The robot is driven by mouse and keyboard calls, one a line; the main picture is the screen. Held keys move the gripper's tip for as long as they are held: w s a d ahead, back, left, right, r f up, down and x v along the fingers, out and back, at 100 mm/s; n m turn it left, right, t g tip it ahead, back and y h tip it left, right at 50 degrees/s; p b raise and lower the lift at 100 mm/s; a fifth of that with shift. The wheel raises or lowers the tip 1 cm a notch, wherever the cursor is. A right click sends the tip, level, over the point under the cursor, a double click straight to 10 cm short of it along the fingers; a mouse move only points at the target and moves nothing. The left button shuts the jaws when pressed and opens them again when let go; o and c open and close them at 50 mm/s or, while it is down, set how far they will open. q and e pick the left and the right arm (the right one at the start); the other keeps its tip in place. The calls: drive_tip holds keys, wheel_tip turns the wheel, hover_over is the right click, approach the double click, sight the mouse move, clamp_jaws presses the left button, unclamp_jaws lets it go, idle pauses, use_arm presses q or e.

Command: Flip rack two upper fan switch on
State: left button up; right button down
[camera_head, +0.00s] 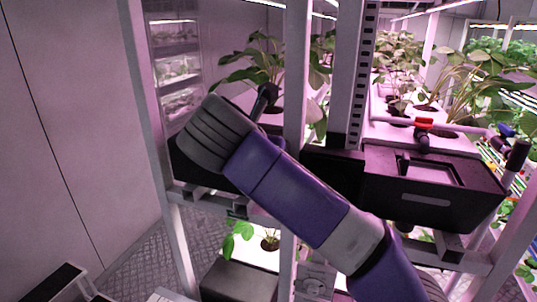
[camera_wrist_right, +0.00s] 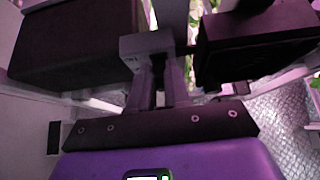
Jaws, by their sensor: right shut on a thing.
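In the head view my right arm comes in from the lower right and reaches across the rack frame (camera_head: 296,70). Its wrist hides the right gripper there. In the right wrist view the right gripper (camera_wrist_right: 159,70) points at a small light grey box (camera_wrist_right: 148,42), with its fingers close together at the box's lower edge. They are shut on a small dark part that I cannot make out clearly. I cannot read a switch position or a rack label. My left gripper is in neither view.
A black tank (camera_head: 425,190) with a red-handled valve (camera_head: 423,124) stands at the right. Leafy plants (camera_head: 265,65) grow above and behind the arm. A grey box with a round face (camera_head: 314,284) sits low on the frame. A pale wall (camera_head: 70,120) is at the left.

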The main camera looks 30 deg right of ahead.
idle(0.4)
drive_tip(key=c, duration=1.1)
unclamp_jaws()
drive_tip(key=shift+r, duration=0.1)
drive_tip(key=shift+v, duration=3.75)
